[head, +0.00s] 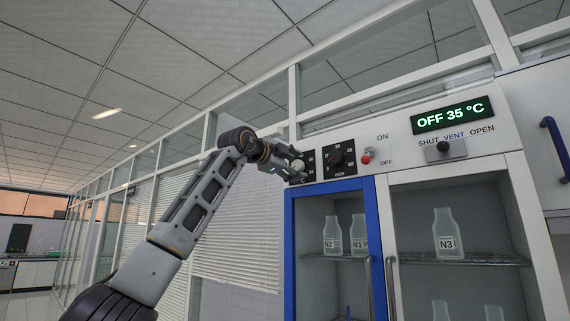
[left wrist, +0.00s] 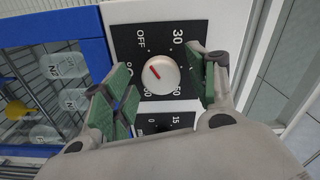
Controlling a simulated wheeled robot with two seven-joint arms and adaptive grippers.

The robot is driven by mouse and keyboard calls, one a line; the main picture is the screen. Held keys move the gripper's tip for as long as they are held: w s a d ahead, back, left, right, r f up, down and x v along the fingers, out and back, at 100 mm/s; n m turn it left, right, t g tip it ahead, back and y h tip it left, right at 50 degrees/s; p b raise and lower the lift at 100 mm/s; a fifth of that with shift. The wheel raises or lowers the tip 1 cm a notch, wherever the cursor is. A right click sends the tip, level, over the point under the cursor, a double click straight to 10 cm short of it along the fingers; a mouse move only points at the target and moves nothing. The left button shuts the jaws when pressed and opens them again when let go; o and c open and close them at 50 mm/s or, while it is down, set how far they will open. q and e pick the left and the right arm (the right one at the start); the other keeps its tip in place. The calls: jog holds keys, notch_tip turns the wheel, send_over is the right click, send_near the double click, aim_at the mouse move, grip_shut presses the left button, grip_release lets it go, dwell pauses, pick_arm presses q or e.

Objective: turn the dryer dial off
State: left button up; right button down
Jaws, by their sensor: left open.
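The dryer dial (left wrist: 160,74) is a round white knob on a black plate marked OFF, 30 and other numbers. Its short red mark points to the upper left in the left wrist view, towards the side between OFF and the number below it. In the head view the dial (head: 298,166) is partly hidden by my gripper. The green display (head: 449,115) reads OFF 35 °C. My left gripper (left wrist: 163,82) is open, its green-padded fingers on either side of the dial with visible gaps. My right gripper is not in view.
A black timer knob (head: 339,158) and a red switch (head: 367,157) marked ON and OFF are right of the dial. A slider knob (head: 442,146) lies further right. Below is a blue-framed glass door (head: 290,235) with labelled bottles behind it. A glazed partition stands left.

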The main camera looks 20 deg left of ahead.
pick_arm(q)
jog(key=shift+s+a, duration=0.1)
jog(key=shift+s, duration=0.1)
jog(key=v, duration=1.1)
jog(key=shift+s, duration=0.2)
dwell(0.8)
